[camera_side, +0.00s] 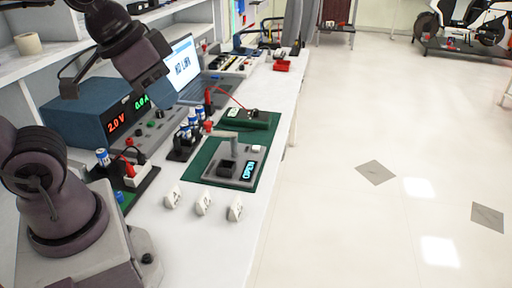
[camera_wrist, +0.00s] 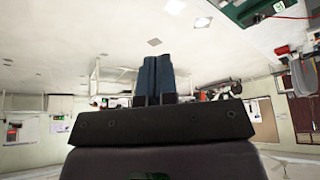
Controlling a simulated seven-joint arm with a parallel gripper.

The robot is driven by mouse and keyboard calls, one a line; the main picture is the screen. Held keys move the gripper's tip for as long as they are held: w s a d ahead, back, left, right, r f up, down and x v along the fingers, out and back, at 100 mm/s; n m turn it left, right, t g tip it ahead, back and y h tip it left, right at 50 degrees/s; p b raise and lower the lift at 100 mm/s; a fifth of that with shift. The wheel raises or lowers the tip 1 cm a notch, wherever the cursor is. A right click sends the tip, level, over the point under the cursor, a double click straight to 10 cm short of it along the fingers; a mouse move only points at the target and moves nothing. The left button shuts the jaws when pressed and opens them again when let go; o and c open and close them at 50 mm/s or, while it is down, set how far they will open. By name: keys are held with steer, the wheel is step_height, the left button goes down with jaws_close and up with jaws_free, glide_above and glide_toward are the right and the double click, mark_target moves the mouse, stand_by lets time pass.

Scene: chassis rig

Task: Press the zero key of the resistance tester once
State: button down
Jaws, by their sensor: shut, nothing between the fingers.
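The resistance tester (camera_side: 222,172) appears to be the grey unit on a green mat (camera_side: 199,168) on the bench. Its display (camera_side: 248,170) seems to read OPEN. It has a dark square block and a pale lever on top. A small pale key (camera_side: 256,149) sits at its far right corner; I cannot read a label on it. My gripper (camera_side: 166,94) is raised above the bench, up and left of the tester and in front of the laptop. Its blue fingers are together and empty, as the wrist view (camera_wrist: 158,62) also shows. The tester is not clearly visible in the wrist view.
A power supply (camera_side: 88,112) with red and green readouts and a laptop (camera_side: 184,66) stand at the left. Blue-white cells (camera_side: 187,135) stand beside the mat. Three white wedge markers (camera_side: 203,204) lie in front. A green board (camera_side: 248,119) with a red lead lies behind.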

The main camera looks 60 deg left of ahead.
steer(key=w+f+n+g+h, duration=0.2)
steer(key=w+f, duration=0.5)
steer(key=w, duration=0.3)
steer(key=t+y, duration=0.3)
steer(key=y, duration=0.6)
glide_above(258, 147)
step_height(258, 147, down, 14)
steer(key=shift+s+r+m, duration=0.1)
steer(key=shift+r+m, duration=0.05)
steer(key=shift+m, duration=0.25)
steer(key=shift+f, duration=4.45)
